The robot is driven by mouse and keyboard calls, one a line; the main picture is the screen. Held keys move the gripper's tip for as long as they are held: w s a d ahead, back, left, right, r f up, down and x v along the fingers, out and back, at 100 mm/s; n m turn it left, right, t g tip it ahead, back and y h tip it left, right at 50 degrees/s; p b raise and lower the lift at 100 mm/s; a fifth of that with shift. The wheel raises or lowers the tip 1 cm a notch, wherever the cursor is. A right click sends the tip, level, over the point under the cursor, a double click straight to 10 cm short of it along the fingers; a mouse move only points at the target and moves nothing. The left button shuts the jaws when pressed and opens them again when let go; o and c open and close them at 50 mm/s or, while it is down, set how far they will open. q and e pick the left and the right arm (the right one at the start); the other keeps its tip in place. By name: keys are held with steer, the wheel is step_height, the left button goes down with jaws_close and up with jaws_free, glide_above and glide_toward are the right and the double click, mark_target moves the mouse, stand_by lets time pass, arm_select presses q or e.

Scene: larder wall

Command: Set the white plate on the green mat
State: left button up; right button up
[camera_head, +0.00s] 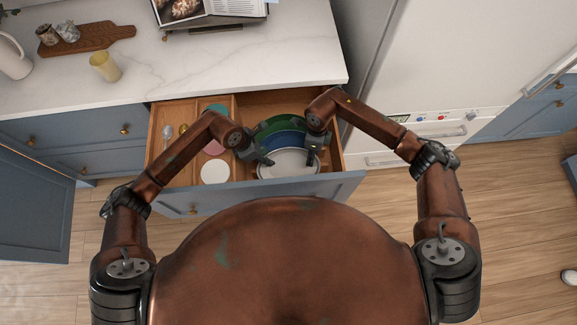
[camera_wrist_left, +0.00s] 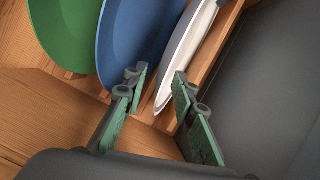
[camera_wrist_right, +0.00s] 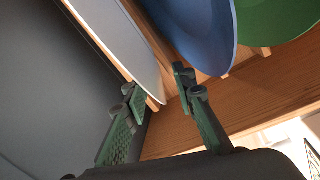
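The white plate (camera_head: 288,164) stands on edge in the open drawer, nearest the drawer's front, in front of a blue plate and a green plate. My left gripper (camera_head: 265,158) is at its left side and open; in the left wrist view the white plate's rim (camera_wrist_left: 175,80) lies between the fingers, with gaps showing. My right gripper (camera_head: 314,158) is at its right side and open; in the right wrist view the rim (camera_wrist_right: 145,72) reaches between the fingers. Contact cannot be made out. I see no green mat in these views.
The blue plate (camera_head: 287,139) and green plate (camera_head: 272,125) stand close behind. The drawer's left part holds cutlery and round discs, one white (camera_head: 214,172). The counter (camera_head: 220,65) above has a wide clear middle; a yellow cup (camera_head: 105,66) and wooden board (camera_head: 88,38) stand left.

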arm_select(q)
steer(key=shift+d+f, duration=0.25)
steer(key=shift+f, duration=0.3)
arm_select(e)
steer(key=shift+s+f, duration=0.1)
steer(key=shift+f, duration=0.55)
arm_select(q)
steer(key=shift+c, duration=0.5)
arm_select(e)
steer(key=shift+c, duration=0.5)
arm_select(q)
jaws_close()
arm_select(e)
jaws_close()
arm_select(q)
steer(key=shift+w, duration=0.1)
arm_select(e)
steer(key=shift+r, duration=0.1)
